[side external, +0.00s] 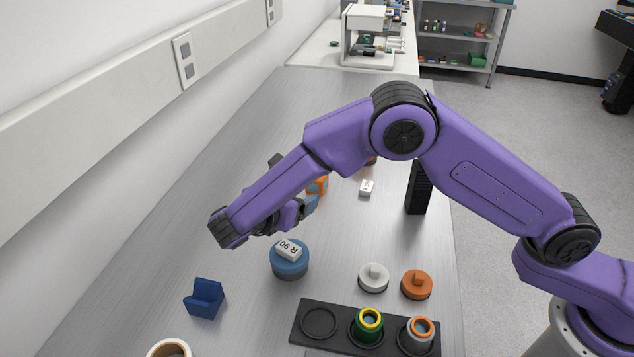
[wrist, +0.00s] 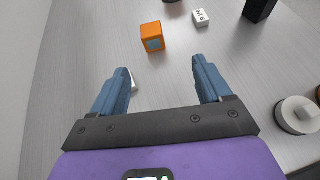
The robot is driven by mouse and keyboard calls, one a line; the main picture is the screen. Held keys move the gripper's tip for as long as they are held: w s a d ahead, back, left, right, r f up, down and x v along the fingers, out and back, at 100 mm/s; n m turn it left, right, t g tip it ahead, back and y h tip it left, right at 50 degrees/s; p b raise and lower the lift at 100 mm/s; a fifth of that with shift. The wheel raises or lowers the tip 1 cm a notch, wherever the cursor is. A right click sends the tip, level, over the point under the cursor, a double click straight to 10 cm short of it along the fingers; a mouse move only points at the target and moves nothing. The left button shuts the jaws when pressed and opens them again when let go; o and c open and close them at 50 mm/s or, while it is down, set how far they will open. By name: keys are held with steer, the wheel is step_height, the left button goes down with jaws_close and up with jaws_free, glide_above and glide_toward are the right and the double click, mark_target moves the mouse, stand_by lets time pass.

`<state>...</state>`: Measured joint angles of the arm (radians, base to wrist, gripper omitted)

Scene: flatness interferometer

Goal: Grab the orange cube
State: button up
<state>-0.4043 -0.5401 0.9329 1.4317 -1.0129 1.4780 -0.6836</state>
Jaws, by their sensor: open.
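The orange cube (wrist: 151,36) sits on the metal table, ahead of my fingertips in the wrist view. One of its faces has a grey-blue square. In the side view the orange cube (side external: 319,186) is partly hidden behind my gripper and arm. My gripper (wrist: 165,78) is open, with its two blue fingers spread and nothing between them. The cube lies beyond the fingertips, slightly left of the middle of the gap. In the side view my gripper (side external: 303,205) is mostly hidden by my wrist.
A small white block (side external: 366,187) and a black upright block (side external: 417,188) stand right of the cube. A blue round piece with a white R 90 block (side external: 289,250), a blue angled block (side external: 204,297), white (side external: 373,277) and orange (side external: 416,284) knobbed discs and a black tray (side external: 308,312) stand nearer.

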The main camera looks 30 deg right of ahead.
glide_toward(317, 182)
steer(key=shift+h, duration=0.3)
steer(key=x, duration=0.5)
steer(key=shift+w+a+f, duration=0.1)
steer(key=shift+w+f, duration=0.05)
steer(key=shift+w, duration=0.15)
steer(key=shift+w+x, duration=0.25)
steer(key=shift+x, duration=2.95)
steer(key=shift+a, duration=0.25)
steer(key=c, duration=1.2)
steer(key=shift+o, duration=0.2)
